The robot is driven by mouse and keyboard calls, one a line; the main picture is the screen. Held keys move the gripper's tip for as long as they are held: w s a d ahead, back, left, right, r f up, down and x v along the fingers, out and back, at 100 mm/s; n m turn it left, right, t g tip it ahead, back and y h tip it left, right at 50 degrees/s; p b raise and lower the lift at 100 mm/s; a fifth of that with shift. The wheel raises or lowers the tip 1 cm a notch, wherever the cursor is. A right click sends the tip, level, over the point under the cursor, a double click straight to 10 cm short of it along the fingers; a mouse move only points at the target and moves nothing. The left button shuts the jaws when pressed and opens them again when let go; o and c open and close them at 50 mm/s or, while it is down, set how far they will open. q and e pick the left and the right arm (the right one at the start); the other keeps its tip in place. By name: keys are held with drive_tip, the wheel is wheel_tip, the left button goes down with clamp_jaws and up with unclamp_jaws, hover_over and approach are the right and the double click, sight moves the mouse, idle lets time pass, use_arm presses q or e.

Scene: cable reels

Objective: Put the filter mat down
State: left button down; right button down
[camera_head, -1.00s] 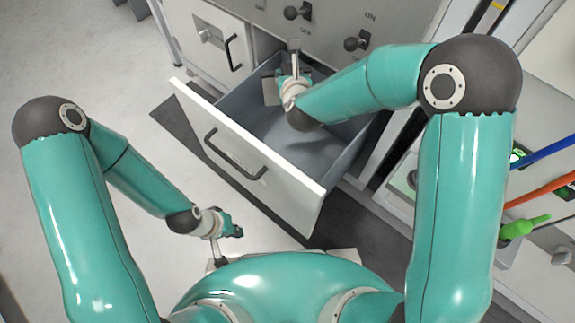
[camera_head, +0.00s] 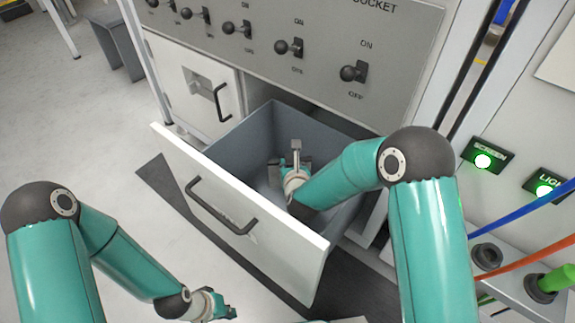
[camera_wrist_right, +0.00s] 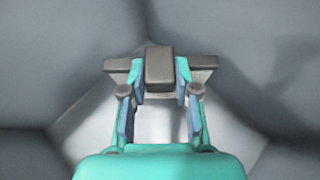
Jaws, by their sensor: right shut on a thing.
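The filter mat looks like a dark grey, wide, flat piece (camera_head: 275,171) with a raised block in its middle. It is inside the open grey drawer (camera_head: 238,135), low between the walls. My right gripper (camera_head: 292,172) reaches down into the drawer and is shut on the mat. In the right wrist view the mat's block (camera_wrist_right: 159,68) sits between the teal fingertips, and its bars stick out on both sides. I cannot tell whether the mat touches the drawer floor. My left gripper (camera_head: 222,308) is outside, low in the head view; its jaws are too small to read.
The drawer's white front (camera_head: 240,190) with its dark handle (camera_head: 220,208) stands pulled out. A panel of switches (camera_head: 290,47) rises behind. Another white door (camera_head: 200,88) is left of the drawer. Blue and orange cables (camera_head: 530,258) and a green plug (camera_head: 556,279) are at the right.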

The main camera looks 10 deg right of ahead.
drive_tip(key=shift+w+f, duration=0.15)
drive_tip(key=shift+f, duration=0.35)
drive_tip(key=w+b, duration=0.1)
drive_tip(key=w, duration=0.2)
drive_tip(key=shift+w, duration=0.25)
drive_tip(key=shift+w+f+b, duration=0.15)
drive_tip(key=shift+f+b, duration=0.45)
drive_tip(key=shift+b, duration=0.05)
drive_tip(key=c, duration=0.9)
unclamp_jaws()
drive_tip(key=shift+o, duration=0.2)
